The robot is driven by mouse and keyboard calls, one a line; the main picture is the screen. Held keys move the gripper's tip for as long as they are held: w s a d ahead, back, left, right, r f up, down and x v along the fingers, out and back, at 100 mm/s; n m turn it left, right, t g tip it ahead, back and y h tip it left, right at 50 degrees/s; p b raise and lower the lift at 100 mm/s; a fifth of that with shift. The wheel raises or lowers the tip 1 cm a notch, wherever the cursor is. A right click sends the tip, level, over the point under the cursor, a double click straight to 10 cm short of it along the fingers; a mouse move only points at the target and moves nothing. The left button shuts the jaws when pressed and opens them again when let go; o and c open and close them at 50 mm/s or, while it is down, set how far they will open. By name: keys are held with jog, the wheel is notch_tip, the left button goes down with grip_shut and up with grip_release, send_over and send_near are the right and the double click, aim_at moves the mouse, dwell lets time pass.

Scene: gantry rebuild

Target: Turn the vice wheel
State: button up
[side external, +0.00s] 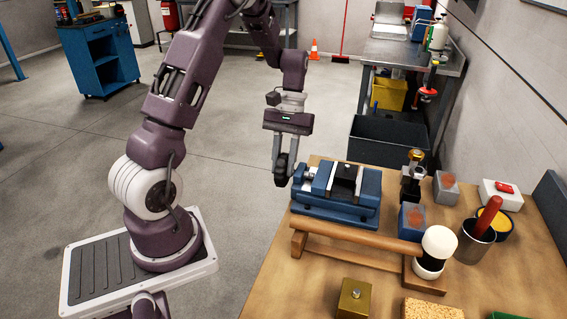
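The blue vice (337,208) stands at the near-left edge of the wooden bench, with a black jaw block on top and a silver screw end facing left. A dark round part, which looks like the vice wheel (281,177), shows just left of the vice, past the bench edge. My gripper (284,157) points down from above with its fingers at this dark part. They overlap it in the picture. I cannot tell whether the fingers press on it, because the gap between them is small and dark.
A mallet with a white head (438,243) lies across a wooden rest (302,243) in front of the vice. A brass block (352,299), a sponge (431,309) and a metal cup (474,244) are nearby. Small blocks stand right of the vice. Open floor lies left of the bench (275,300).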

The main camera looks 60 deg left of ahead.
grip_shut()
jog(key=shift+t+y, duration=0.3)
jog(key=t+y, duration=0.3)
jog(key=shift+s+d, duration=0.35)
jog(key=shift+d, duration=0.05)
jog(key=shift+s+d+f+t+y, duration=0.1)
jog(key=shift+f+t+y, duration=0.05)
jog(key=shift+t+y, duration=0.6)
jog(key=shift+d+f+t+y, duration=0.1)
jog(key=shift+f+t+y, duration=0.05)
jog(key=shift+t+y, duration=0.6)
jog(key=shift+o, duration=1.5)
grip_release()
